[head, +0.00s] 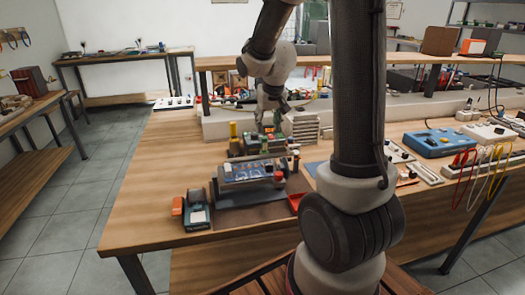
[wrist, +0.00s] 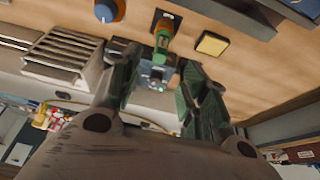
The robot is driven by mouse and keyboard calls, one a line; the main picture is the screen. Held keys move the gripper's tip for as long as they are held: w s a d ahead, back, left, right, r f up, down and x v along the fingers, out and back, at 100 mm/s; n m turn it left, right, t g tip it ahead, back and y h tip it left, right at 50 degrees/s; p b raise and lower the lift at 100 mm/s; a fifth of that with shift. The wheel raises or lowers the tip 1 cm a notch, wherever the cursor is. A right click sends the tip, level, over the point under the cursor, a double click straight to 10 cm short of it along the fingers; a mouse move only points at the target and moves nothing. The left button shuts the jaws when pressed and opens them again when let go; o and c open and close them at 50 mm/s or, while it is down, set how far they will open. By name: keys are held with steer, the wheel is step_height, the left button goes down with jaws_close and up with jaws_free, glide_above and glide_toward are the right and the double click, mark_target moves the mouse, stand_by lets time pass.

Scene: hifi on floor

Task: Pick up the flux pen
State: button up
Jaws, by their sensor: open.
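A slim upright green item with an orange part, likely the flux pen (wrist: 163,42), shows between the fingers of my gripper (wrist: 158,70) in the wrist view. It seems to stand at a dark square base. My gripper is open, with one finger on each side of it; I cannot tell whether either finger touches it. In the head view my gripper (head: 272,122) hangs low over the bench behind the cluster of tools, and the pen cannot be made out clearly there.
A yellow-topped block (wrist: 211,44), a blue round knob (wrist: 106,10) and a slatted grey block (wrist: 64,52) are close around my gripper. In the head view, a panel of parts (head: 252,171) and a teal-and-orange device (head: 196,212) stand in front. The bench's left side (head: 165,160) is clear.

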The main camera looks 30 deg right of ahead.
mark_target(264, 138)
steer(key=x, duration=0.9)
steer(key=shift+w+d+f, duration=0.1)
steer(key=shift+w+f, duration=0.1)
steer(key=shift+w, duration=0.25)
jaws_close()
